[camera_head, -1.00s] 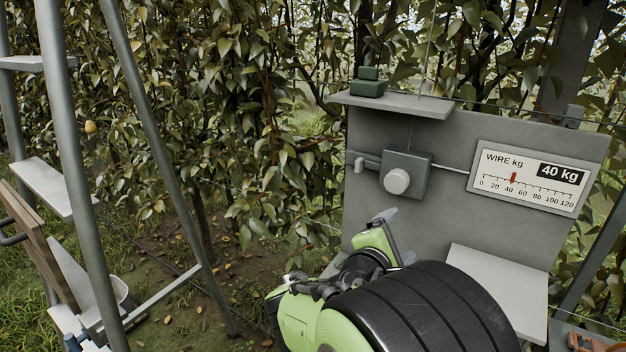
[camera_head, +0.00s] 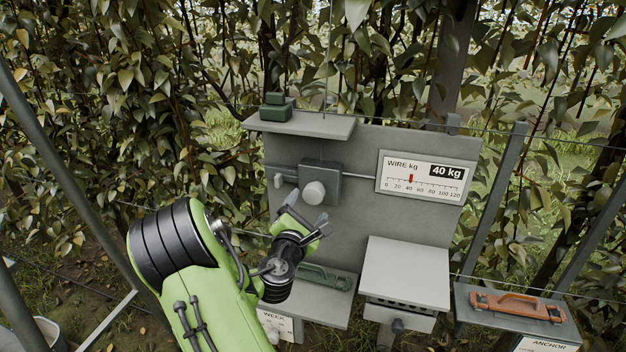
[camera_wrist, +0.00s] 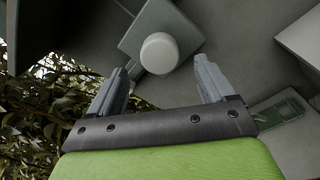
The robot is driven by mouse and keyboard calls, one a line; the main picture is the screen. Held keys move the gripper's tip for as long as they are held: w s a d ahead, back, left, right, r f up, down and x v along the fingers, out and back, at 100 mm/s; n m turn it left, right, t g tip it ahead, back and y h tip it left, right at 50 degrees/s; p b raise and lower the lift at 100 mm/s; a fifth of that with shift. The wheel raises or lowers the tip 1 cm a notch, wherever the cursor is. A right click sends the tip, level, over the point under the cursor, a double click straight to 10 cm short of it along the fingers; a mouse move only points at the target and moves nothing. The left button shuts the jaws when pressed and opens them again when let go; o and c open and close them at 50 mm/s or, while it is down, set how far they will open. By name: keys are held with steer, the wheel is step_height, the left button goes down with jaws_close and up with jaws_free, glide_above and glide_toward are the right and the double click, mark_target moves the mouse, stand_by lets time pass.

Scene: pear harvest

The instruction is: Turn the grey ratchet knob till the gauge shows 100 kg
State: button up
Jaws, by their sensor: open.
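The pale grey ratchet knob (camera_head: 314,192) sits on the front of a darker grey box (camera_head: 332,173) on the upright grey panel. The gauge (camera_head: 421,176), a white plate to the right, reads 40 kg, with its red marker at 40. My gripper (camera_head: 306,208) is open and empty, just below the knob in the head view. In the wrist view the knob (camera_wrist: 159,53) is ahead of my two fingers (camera_wrist: 160,82), near the middle between them and apart from both.
A shelf (camera_head: 305,125) with a green block (camera_head: 276,107) juts out above the box. A pale box (camera_head: 405,273) stands at lower right, and a green-handled tool (camera_head: 325,278) lies on a lower ledge. An orange handle (camera_head: 517,306) lies farther right.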

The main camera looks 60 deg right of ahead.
mark_target(312, 197)
steer(key=d, duration=0.1)
steer(key=d+p, duration=0.1)
steer(key=d, duration=0.1)
steer(key=w+d+p, duration=0.1)
steer(key=d, duration=0.1)
steer(key=shift+d+r, duration=0.15)
steer(key=shift+d, duration=0.5)
steer(key=shift+w+f, duration=0.1)
steer(key=shift+f, duration=0.1)
steer(key=c, duration=1)
steer(key=shift+c, duration=0.2)
